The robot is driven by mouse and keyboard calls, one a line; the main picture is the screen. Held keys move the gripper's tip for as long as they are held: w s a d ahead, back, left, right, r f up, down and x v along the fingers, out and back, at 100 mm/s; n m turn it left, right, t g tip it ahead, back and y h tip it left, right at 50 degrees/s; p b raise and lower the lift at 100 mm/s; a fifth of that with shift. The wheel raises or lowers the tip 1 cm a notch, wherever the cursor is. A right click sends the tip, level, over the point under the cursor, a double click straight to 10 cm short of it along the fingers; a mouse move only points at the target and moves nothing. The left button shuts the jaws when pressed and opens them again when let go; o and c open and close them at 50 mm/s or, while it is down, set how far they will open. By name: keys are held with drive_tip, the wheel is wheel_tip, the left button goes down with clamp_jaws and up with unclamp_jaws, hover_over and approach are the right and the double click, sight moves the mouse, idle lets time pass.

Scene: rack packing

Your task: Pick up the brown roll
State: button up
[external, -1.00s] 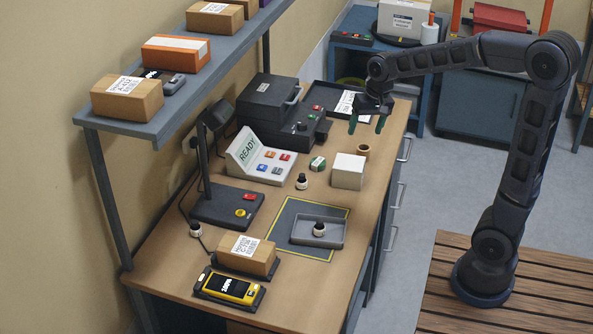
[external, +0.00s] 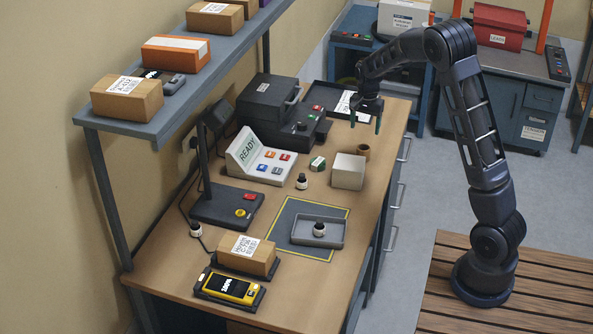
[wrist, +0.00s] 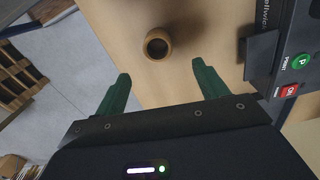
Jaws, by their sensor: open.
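The brown roll (external: 363,151) stands upright on the wooden table, just behind the white box. In the wrist view the brown roll (wrist: 157,45) shows its dark hollow centre, ahead of and between the fingers. My gripper (external: 366,120) is above the table's right side, over the area just behind the roll. In the wrist view my gripper (wrist: 163,85) has its two green fingers spread wide with nothing between them. The roll is apart from both fingers.
A dark printer (wrist: 285,60) with buttons is at the right in the wrist view. A black tray (external: 330,97) lies at the back.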

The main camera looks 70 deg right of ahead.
sight(364, 147)
wheel_tip(364, 147, down, 6)
drive_tip(key=shift+r, duration=0.1)
drive_tip(key=shift+s+a+f, duration=0.1)
drive_tip(key=shift+a+f, duration=0.05)
drive_tip(key=shift+f, duration=1.15)
drive_tip(key=shift+s+a+f, duration=0.1)
drive_tip(key=shift+f, duration=1.2)
drive_tip(key=c, duration=1.1)
